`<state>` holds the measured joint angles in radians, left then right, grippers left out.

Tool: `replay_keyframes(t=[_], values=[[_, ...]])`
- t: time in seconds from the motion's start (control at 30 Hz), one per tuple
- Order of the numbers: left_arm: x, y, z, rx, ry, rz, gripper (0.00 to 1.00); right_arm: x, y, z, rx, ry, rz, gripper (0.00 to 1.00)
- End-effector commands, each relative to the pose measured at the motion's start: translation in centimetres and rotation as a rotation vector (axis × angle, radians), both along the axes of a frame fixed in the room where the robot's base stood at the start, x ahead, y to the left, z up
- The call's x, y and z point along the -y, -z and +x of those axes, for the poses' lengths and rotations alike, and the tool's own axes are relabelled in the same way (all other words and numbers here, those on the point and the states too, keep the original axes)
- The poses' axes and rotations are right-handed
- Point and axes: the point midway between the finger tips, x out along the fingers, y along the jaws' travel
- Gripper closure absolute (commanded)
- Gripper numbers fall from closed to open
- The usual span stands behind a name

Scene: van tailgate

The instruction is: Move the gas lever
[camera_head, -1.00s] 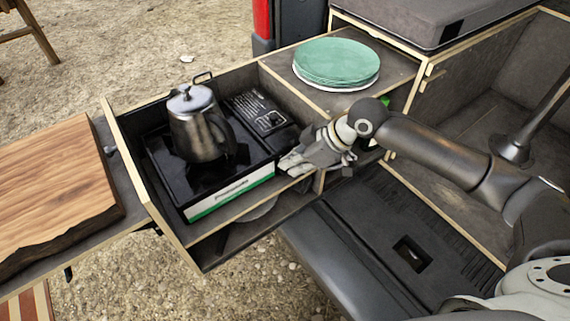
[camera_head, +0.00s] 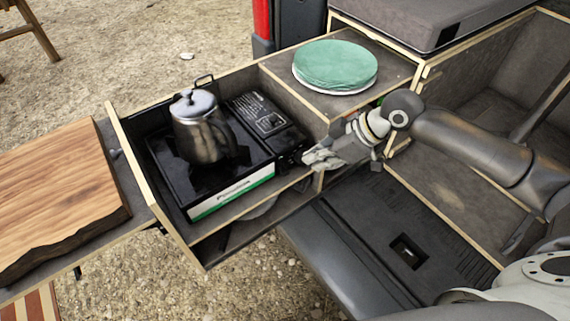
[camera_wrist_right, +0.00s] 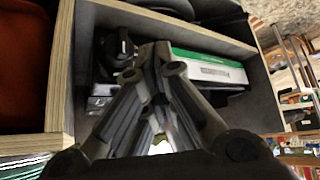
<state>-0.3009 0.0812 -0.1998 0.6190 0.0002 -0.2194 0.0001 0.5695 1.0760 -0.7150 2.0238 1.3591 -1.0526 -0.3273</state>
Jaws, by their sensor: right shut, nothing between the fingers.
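The camping gas stove (camera_head: 232,194) sits in the pulled-out drawer, black with a white and green front strip. Its black control section (camera_head: 262,118) is at its right end. A dark knob (camera_wrist_right: 118,46) shows there in the right wrist view; I cannot clearly make out a separate gas lever. A steel kettle (camera_head: 201,130) stands on the burner. My right gripper (camera_head: 308,161) is shut and empty, just right of the stove's front right corner. In the right wrist view its fingertips (camera_wrist_right: 154,52) are beside the knob and overlap the strip. My left gripper is out of view.
The drawer's wooden front edge (camera_head: 158,198) and side walls frame the stove. Green plates (camera_head: 335,64) are stacked on the cabinet top behind my right gripper. A wooden board (camera_head: 62,200) lies on the left. Open space lies before the drawer.

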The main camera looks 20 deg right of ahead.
Motion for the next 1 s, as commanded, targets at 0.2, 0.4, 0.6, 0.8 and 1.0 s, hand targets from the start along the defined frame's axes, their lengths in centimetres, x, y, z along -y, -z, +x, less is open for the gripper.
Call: replay_keyframes(t=[0.2, 0.4, 0.6, 0.8, 1.0], values=[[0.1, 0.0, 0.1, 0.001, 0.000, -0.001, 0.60, 2.5, -3.7, -1.5, 0.000, 0.001, -0.003, 1.00], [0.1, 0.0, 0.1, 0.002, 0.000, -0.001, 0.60, 3.8, -5.7, -2.4, -0.002, 0.001, -0.001, 1.00], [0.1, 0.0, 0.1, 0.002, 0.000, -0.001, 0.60, 4.1, -6.3, -2.6, -0.001, -0.001, 0.001, 1.00], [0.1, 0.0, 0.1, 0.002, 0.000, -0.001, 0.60, 4.1, -6.3, -2.6, -0.001, -0.001, 0.001, 1.00], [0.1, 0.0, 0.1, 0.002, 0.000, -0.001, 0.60, 4.1, -6.3, -2.6, -0.001, -0.001, 0.001, 1.00]])
